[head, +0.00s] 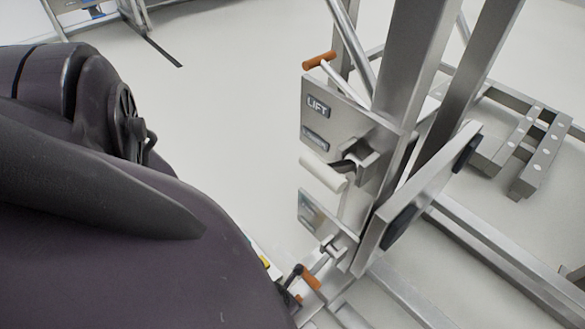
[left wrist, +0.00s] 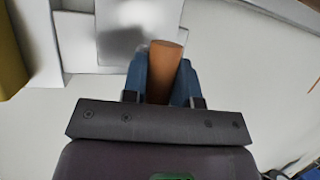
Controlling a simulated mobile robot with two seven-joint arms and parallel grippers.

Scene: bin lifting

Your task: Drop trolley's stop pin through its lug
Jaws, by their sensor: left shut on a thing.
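The steel trolley (head: 415,75) stands right of centre in the head view, with a lower plate (head: 322,216) low on its front. A short orange grip (head: 311,277), which I take for the stop pin's handle, shows near the floor. In the left wrist view this orange grip (left wrist: 164,70) sits between the two blue fingers of my left gripper (left wrist: 163,82), which is shut on it. My dark left arm covers much of the head view's left side. The pin's shank is hidden, and I cannot tell which metal part is the lug. My right gripper is not in view.
A LIFT panel (head: 330,118) carries an orange-tipped lever (head: 319,60) above a white handle (head: 324,174). A dark-padded steel bar (head: 421,195) juts out at right. A steel frame (head: 522,137) stands on the floor behind. Pale floor (head: 230,115) left of the trolley is clear.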

